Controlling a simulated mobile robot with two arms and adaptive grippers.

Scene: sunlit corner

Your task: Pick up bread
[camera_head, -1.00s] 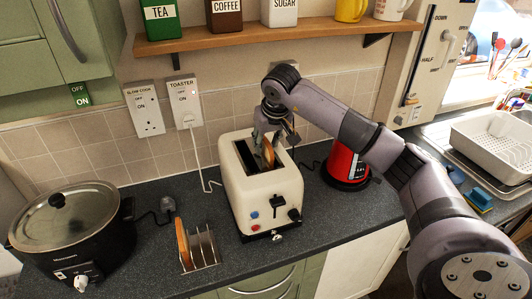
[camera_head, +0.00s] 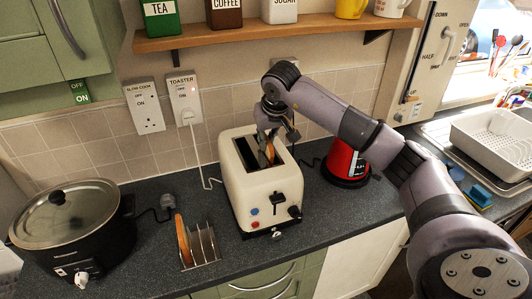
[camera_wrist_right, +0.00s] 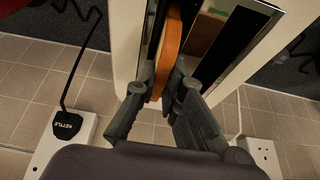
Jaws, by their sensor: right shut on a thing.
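A slice of bread (camera_head: 268,155) stands upright in the right slot of the cream toaster (camera_head: 262,190), its top edge showing. My right gripper (camera_head: 270,138) points down from above the toaster and is shut on this slice. In the right wrist view the slice (camera_wrist_right: 170,45) is seen edge-on between the fingertips (camera_wrist_right: 160,92). Its lower part is hidden in the slot. Another slice of bread (camera_head: 182,240) stands in a metal toast rack (camera_head: 204,246) to the left of the toaster. My left gripper is not in view.
A black slow cooker (camera_head: 70,232) stands at the far left. A red kettle (camera_head: 345,162) is right of the toaster, behind my right arm. A shelf (camera_head: 270,36) with canisters hangs above. A white dish rack (camera_head: 495,143) is at right. Dark worktop is clear around the toast rack.

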